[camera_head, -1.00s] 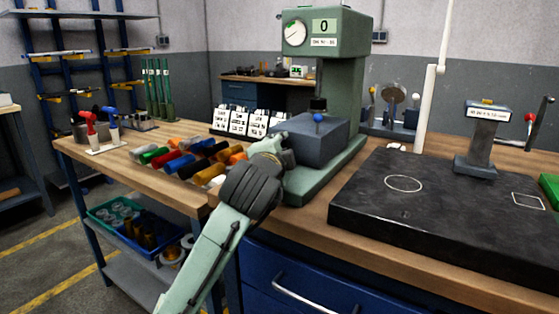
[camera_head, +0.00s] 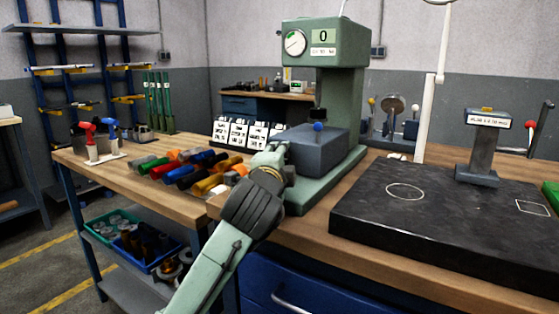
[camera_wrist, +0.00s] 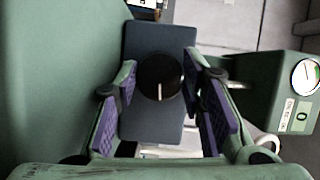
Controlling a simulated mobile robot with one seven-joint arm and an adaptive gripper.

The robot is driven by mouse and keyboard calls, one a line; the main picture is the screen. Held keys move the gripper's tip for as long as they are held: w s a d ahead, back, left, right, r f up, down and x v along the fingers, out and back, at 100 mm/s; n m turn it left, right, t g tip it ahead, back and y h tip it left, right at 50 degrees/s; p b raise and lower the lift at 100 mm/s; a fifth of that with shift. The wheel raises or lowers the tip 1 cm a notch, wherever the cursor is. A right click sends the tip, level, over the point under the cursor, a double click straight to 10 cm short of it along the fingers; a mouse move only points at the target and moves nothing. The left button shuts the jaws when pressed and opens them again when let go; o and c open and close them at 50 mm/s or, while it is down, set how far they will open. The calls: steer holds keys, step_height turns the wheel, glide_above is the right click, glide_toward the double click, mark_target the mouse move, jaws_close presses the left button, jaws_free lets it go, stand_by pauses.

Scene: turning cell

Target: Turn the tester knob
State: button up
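The green tester (camera_head: 342,100) stands on the bench, with a round dial (camera_head: 294,43) and a display reading 0 on its head. A dark grey block (camera_head: 318,146) sits on its base. In the wrist view, a round black knob (camera_wrist: 160,77) with a white line is on the face of a dark block (camera_wrist: 150,126). My gripper (camera_wrist: 159,74) is open, with purple finger pads on both sides of the knob. I cannot tell whether the pads touch it. In the head view, my gripper (camera_head: 272,157) is at the block's left end, and the knob is hidden.
Several coloured cylinders (camera_head: 185,172) lie on the bench left of my gripper. White cards (camera_head: 240,132) stand behind them. A black plate (camera_head: 440,215) with a stand (camera_head: 483,150) fills the right side. A white post (camera_head: 427,118) rises beside the plate.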

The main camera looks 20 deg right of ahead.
steer(key=o, duration=0.4)
